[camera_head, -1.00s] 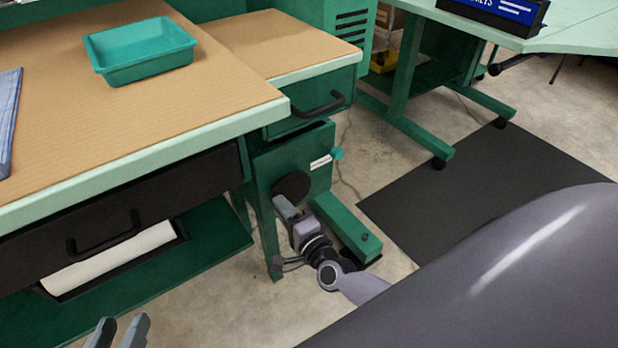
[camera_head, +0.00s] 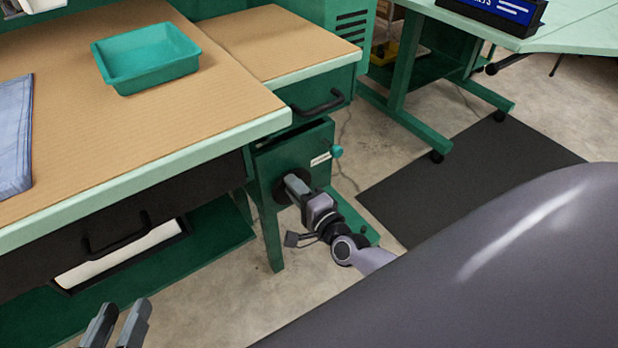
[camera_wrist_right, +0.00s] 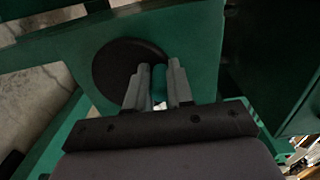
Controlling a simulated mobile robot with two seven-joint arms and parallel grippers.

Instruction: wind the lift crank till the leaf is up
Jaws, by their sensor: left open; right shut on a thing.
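The lift crank shows as a dark round disc (camera_wrist_right: 115,72) on a green panel in the right wrist view, with a teal grip (camera_wrist_right: 160,82) in front of it. My right gripper (camera_wrist_right: 158,80) is shut on that grip, one finger on each side. In the head view my right gripper (camera_head: 292,185) covers much of the disc (camera_head: 281,190), and the grip is hidden. A lower wood-topped section (camera_head: 275,42) adjoins the bench; I cannot tell whether it is the leaf. My left gripper (camera_head: 117,325) is open and empty at the bottom left.
A black drawer handle (camera_head: 318,105) juts out above. The bench (camera_head: 110,140) holds a teal tray (camera_head: 147,60) and blue cloth (camera_head: 14,130). A dark mat (camera_head: 440,195) lies on the floor.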

